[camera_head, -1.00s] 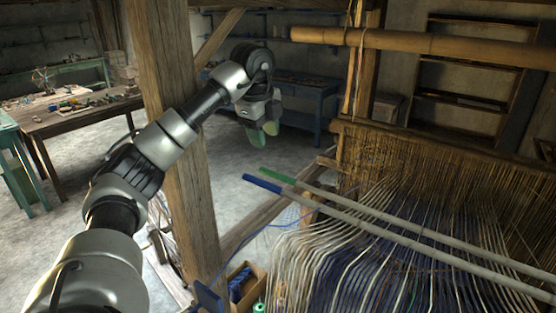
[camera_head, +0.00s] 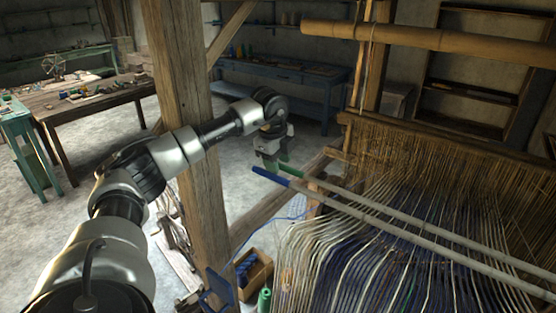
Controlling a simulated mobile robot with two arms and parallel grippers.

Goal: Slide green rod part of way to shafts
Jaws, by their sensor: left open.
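The green-ended rod (camera_head: 312,182) lies over the warp threads, its green end sticking out past the loom's left side and its pale shaft running down to the right. A blue-ended rod (camera_head: 275,179) lies nearly parallel in front of it. My left gripper (camera_head: 276,163) is open, pointing down, with green fingertips right by the outer tip of the green-ended rod. I cannot tell whether the fingers touch it or are around it. The shafts with brown heddle cords (camera_head: 425,160) stand behind the rods on the right. My right gripper is not in view.
A wooden loom post (camera_head: 185,130) stands upright beside my left arm. A bamboo beam (camera_head: 430,36) crosses the upper right. A small wooden box (camera_head: 258,276) and a green spool (camera_head: 264,300) sit low by the warp (camera_head: 380,235). Worktables stand behind.

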